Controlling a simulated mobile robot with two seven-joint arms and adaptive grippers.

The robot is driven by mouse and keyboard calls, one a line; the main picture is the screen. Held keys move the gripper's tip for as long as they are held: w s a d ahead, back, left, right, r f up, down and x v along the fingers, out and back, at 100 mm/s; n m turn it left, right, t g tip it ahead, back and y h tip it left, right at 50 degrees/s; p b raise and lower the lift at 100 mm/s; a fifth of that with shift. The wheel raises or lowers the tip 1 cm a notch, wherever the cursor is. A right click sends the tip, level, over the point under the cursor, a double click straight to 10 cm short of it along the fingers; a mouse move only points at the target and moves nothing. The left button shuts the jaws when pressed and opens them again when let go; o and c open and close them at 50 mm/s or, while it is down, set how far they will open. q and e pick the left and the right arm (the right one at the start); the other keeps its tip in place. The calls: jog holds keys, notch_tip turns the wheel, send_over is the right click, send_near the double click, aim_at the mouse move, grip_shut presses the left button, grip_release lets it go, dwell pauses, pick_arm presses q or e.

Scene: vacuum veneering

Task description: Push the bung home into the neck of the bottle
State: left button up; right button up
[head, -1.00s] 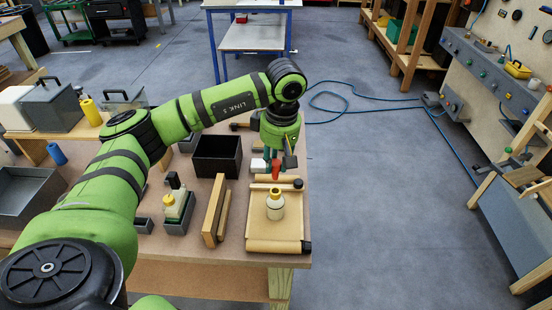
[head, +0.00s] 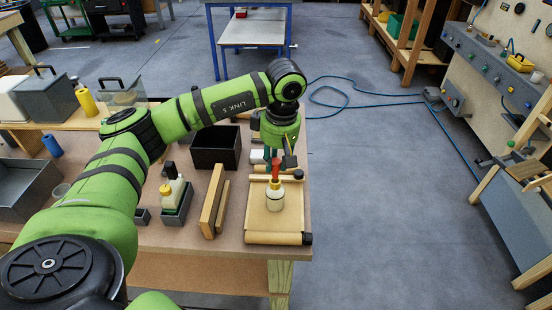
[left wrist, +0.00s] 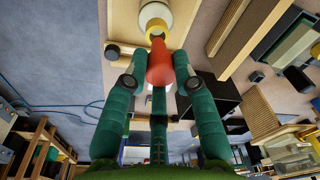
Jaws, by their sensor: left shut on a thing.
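My left gripper (head: 274,158) is shut on the red bung (head: 275,171) and points down at the bench. A squat cream bottle (head: 275,201) with a yellow neck (head: 275,185) stands upright on a tan board (head: 259,220). The bung is directly above the neck, and its lower end meets or nearly meets it. In the left wrist view the bung (left wrist: 160,68) lies between the fingers and partly overlaps the neck (left wrist: 156,31) of the bottle (left wrist: 155,14). I cannot tell how far the bung is in. My right gripper is not in view.
Left of the board stand upright wooden pieces (head: 213,200), a black open box (head: 215,147) and a yellow-capped bottle (head: 174,188) in a grey holder (head: 177,212). A roller (head: 278,238) lies along the board's front edge. Open floor lies to the right.

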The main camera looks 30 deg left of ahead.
aim_at(277, 162)
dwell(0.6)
pick_arm(q)
jog(key=shift+b, duration=0.4)
dwell(0.5)
jog(key=shift+f, duration=0.2)
jog(key=shift+f+b, duration=0.35)
jog(key=shift+b, duration=0.1)
jog(key=shift+f+b, duration=1)
jog(key=shift+f, duration=0.15)
jog(key=o, duration=0.8)
jog(key=shift+r, duration=0.15)
